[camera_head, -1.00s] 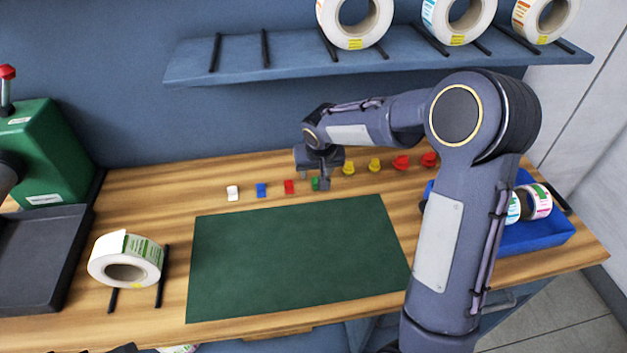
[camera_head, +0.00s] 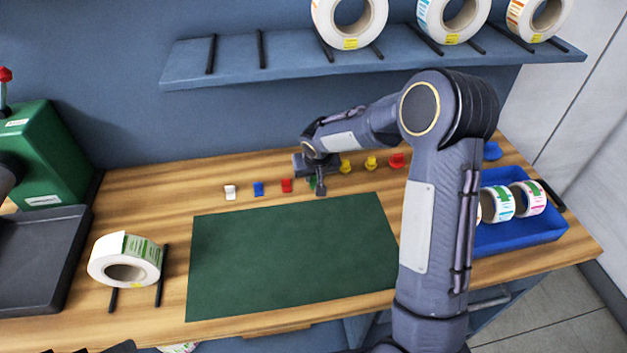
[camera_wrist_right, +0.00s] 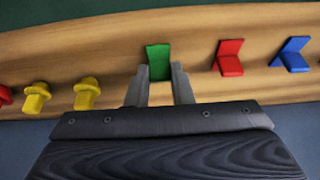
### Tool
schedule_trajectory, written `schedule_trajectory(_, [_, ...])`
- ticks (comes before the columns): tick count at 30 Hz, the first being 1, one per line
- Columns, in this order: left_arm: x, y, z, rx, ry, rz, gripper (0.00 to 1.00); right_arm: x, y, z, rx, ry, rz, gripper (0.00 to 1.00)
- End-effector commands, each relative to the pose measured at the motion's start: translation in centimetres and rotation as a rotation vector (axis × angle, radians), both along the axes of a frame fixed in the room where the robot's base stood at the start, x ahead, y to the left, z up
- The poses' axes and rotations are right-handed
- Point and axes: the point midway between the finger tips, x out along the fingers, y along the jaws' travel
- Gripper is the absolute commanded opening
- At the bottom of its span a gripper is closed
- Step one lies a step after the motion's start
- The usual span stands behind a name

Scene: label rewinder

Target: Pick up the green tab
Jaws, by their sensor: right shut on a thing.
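The green tab (camera_wrist_right: 158,60) shows in the right wrist view between the two fingers of my right gripper (camera_wrist_right: 160,84), which is shut on it. In the head view the green tab (camera_head: 312,183) is a small patch, mostly hidden behind my right gripper (camera_head: 316,188) at the back edge of the green mat. I cannot tell whether the tab touches the table. A red tab (camera_head: 286,185), a blue tab (camera_head: 258,188) and a white tab (camera_head: 230,192) stand in a row to its left. My left gripper is not clearly in view.
Yellow plugs (camera_head: 371,163) and a red plug (camera_head: 396,160) stand to the right of the gripper. The green mat (camera_head: 290,260) is bare. A blue bin (camera_head: 520,235) with label rolls is at right. A shelf (camera_head: 280,66) with rolls hangs above. A label roll (camera_head: 124,262) stands at left.

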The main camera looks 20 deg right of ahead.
Motion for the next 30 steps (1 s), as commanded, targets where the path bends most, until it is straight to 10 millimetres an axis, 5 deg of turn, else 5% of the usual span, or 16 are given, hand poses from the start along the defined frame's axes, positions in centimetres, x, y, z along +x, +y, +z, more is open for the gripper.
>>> schedule_trajectory(14, [0.0, 0.0, 0.0, 0.0, 0.0, 0.0, 0.71, 0.1, 0.0, 0.9, -0.001, -0.003, 0.0, 0.0])
schedule_trajectory(20, [0.0, 0.0, -0.1, 0.0, 0.0, 0.0, 0.71, -0.1, 0.2, 3.6, 0.001, -0.005, 0.001, 0.0])
schedule_trajectory(30, [0.0, 0.0, -1.6, 0.0, 0.0, 0.0, 0.71, -5.0, 4.0, 9.5, 0.001, -0.003, 0.005, 0.0])
